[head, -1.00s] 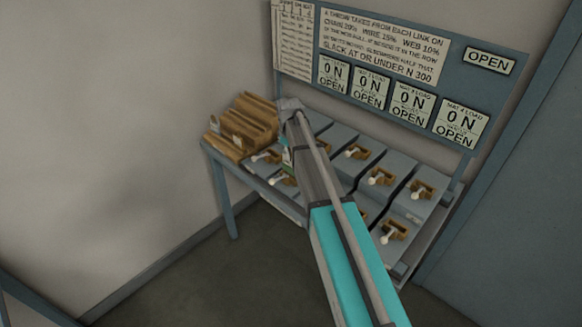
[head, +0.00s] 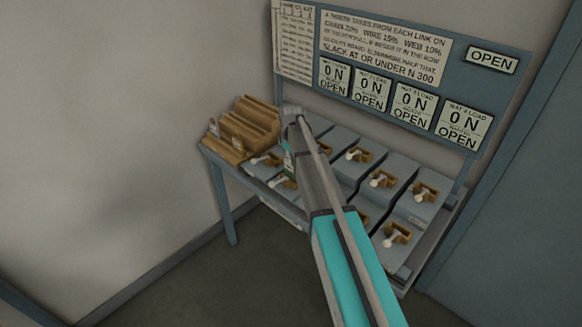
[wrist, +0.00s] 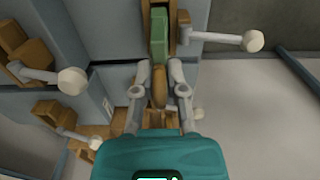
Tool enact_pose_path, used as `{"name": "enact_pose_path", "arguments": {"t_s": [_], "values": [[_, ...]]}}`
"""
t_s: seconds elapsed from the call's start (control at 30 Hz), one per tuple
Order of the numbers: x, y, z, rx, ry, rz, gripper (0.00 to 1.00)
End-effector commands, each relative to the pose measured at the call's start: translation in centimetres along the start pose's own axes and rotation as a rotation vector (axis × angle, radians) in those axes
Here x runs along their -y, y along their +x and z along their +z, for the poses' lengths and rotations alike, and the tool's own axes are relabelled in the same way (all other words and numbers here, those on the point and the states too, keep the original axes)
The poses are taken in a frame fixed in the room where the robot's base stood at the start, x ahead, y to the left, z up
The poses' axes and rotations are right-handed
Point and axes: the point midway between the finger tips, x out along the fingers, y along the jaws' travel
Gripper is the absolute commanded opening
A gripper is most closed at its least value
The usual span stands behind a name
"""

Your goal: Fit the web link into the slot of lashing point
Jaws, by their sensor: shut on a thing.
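My gripper (wrist: 159,76) is shut on the web link, gripping its tan stem (wrist: 159,88). The link's green body (wrist: 158,35) points away from the fingers. In the wrist view its far end overlaps the brown slotted lashing point (wrist: 171,12); I cannot tell how deep it sits. A grey lever with a white knob (wrist: 253,41) sticks out to the right of this point. My arm hides part of that row.
Several other lashing points with white-knobbed levers, such as one at the front right (head: 397,235), stand on the grey bench. A brown stepped rack (head: 252,120) is at the bench's left end. The load displays (head: 334,74) above read 0 N and OPEN.

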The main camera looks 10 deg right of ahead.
Motion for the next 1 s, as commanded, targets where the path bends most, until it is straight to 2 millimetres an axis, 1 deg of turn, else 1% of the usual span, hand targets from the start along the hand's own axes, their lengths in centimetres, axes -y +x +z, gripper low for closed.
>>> {"name": "enact_pose_path", "arguments": {"t_s": [0.03, 0.23, 0.67, 0.8, 0.83, 0.97, 1.0], "values": [[0.1, 0.9, 0.0, 0.000, 0.000, 0.000, 0.00], [0.1, 2.1, 0.0, 0.000, 0.000, 0.000, 0.00], [0.1, 2.2, 0.0, 0.000, 0.000, 0.000, 0.00], [0.0, 2.6, 0.1, 0.000, 0.001, 0.000, 0.00], [0.0, 2.6, 0.1, 0.000, 0.001, 0.000, 0.18], [0.0, 2.5, 0.1, 0.000, 0.001, 0.000, 0.43], [0.0, 2.5, 0.1, 0.000, 0.001, 0.000, 0.50]]}}
